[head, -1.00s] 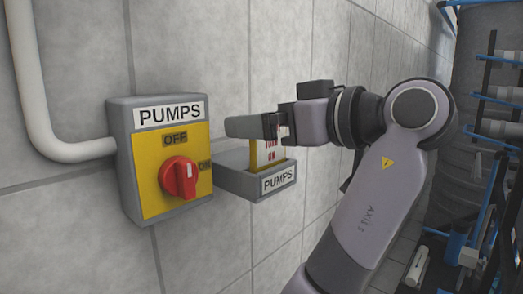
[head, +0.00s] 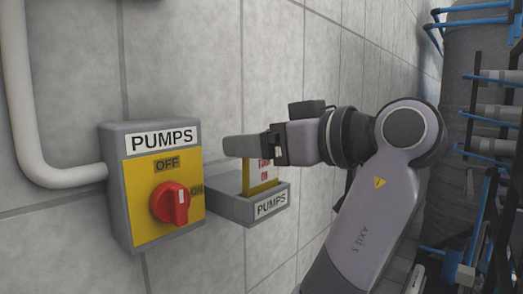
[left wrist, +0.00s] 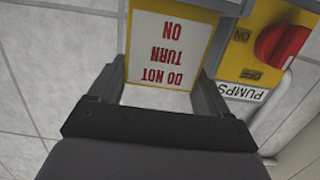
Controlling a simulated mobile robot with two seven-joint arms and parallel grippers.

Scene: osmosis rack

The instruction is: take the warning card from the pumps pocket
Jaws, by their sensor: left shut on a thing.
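The warning card (head: 262,175) has a yellow border and red lettering. Its lower part stands in the grey pumps pocket (head: 270,206), which is labelled PUMPS on its front. My left gripper (head: 250,147) is at the card's upper part, above the pocket, shut on the card. In the left wrist view the card (left wrist: 165,50) appears upside down between the two fingers (left wrist: 160,78), reading DO NOT TURN ON. A grey piece of the pocket (left wrist: 225,5) shows at the top edge there. The card's lower edge is hard to make out. My right gripper is not in view.
Left of the pocket, a grey and yellow PUMPS switch box (head: 140,210) with a red knob (head: 170,203) is on the tiled wall. A white pipe (head: 25,120) runs into it. A rack with blue frames and pipes (head: 490,110) stands at the right.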

